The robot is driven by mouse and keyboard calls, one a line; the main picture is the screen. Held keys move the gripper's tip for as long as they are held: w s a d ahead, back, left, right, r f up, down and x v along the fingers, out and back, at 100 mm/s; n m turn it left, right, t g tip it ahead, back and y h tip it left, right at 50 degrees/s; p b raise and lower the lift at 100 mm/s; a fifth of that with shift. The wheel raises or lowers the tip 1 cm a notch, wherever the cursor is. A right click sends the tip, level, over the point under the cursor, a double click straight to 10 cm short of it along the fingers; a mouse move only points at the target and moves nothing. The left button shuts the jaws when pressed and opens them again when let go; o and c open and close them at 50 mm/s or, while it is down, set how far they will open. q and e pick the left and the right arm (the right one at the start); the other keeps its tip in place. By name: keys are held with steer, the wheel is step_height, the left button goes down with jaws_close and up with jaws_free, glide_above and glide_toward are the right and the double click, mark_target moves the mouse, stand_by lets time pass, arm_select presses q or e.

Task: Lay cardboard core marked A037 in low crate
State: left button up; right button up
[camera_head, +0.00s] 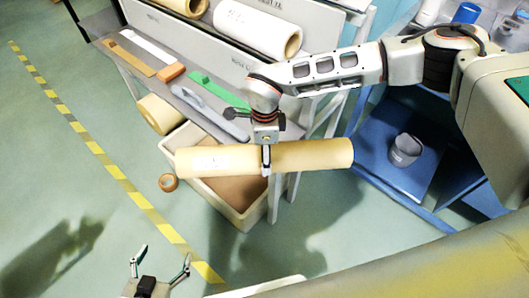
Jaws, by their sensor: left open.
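A long tan cardboard core (317,155) lies level across the middle of the head view. It has faint marking near its left end, too small to read. My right gripper (266,160), on the arm from the right, is shut around the core's middle from above. The core is held over the low cream crate (245,218), reaching past the crate's right side. The core hides part of the crate's brown inside. My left gripper (158,266) is open and empty at the bottom left, over the floor and away from the crate.
A shelf bench behind the crate carries large rolls (258,30), an orange block (171,72) and flat tools. Another roll (160,113) sits below it. A brown tape roll (168,182) is left of the crate. A blue shelf (385,175) stands right. Floor at left is clear.

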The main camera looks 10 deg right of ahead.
steer(key=o, duration=2)
steer(key=shift+f, duration=0.1)
steer(key=shift+o, duration=0.2)
